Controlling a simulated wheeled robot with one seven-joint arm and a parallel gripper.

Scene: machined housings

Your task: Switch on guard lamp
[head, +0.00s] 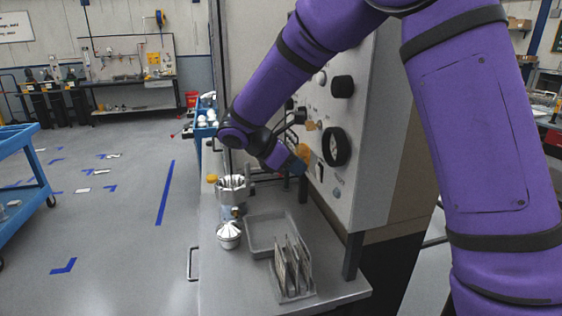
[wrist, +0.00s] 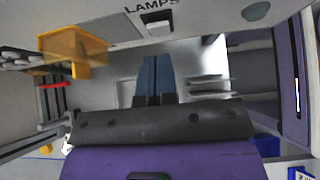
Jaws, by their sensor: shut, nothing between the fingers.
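A rocker switch (wrist: 156,20) with a dark frame and a pale lower part sits under the label "LAMPS" on the panel, at the top of the wrist view. My gripper (wrist: 155,62) has blue fingers, closed together and empty. In that picture they point toward the switch, with a gap between tips and switch. In the head view my gripper (head: 299,166) is close in front of the upright panel (head: 376,130), low on its face. A guard lamp cannot be made out in either view.
A see-through amber cover (wrist: 75,48) stands out from the panel left of the switch. A round grey part (wrist: 256,10) is to the right. Below the panel, the bench holds a grey tray (head: 262,222), a rack of plates (head: 292,268) and metal housings (head: 229,235).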

